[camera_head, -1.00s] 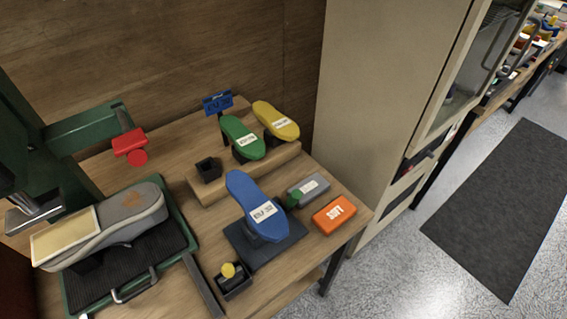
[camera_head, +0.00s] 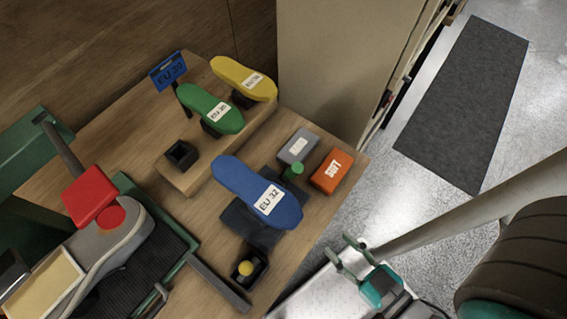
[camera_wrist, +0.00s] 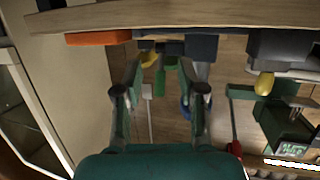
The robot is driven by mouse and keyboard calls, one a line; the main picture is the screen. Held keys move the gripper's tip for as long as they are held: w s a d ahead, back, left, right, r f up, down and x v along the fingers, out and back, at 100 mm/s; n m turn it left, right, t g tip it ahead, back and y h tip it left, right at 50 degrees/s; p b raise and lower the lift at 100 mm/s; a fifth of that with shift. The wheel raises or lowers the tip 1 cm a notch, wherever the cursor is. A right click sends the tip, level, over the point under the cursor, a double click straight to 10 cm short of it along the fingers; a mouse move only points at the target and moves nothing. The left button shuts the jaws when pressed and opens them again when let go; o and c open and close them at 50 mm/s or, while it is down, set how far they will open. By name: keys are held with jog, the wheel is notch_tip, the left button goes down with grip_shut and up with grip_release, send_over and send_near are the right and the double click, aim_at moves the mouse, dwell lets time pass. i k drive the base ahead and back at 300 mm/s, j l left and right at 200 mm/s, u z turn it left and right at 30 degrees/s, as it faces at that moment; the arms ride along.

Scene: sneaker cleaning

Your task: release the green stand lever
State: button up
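The green lever knob (camera_head: 293,169) sticks up at the right side of the stand (camera_head: 240,225) that bears the blue shoe last labelled EU 32 (camera_head: 258,190). The knob is close to the grey block. My gripper (camera_head: 338,246) is off the table's right front edge, apart from the knob. In the wrist view my gripper (camera_wrist: 160,72) is open and empty, its two fingers spread. Green parts (camera_wrist: 170,61) show between the fingers there, but I cannot tell which is the lever. The lever's lower part is hidden.
An orange SOFT block (camera_head: 332,170) and a grey block (camera_head: 298,147) lie right of the stand. A yellow knob (camera_head: 246,268) sits in a black holder in front. Green (camera_head: 212,112) and yellow (camera_head: 244,79) lasts stand behind. A grey sneaker (camera_head: 115,245) is at left.

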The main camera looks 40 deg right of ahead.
aim_at(295, 168)
jog(key=k+z, duration=0.1)
jog(key=k, duration=0.8)
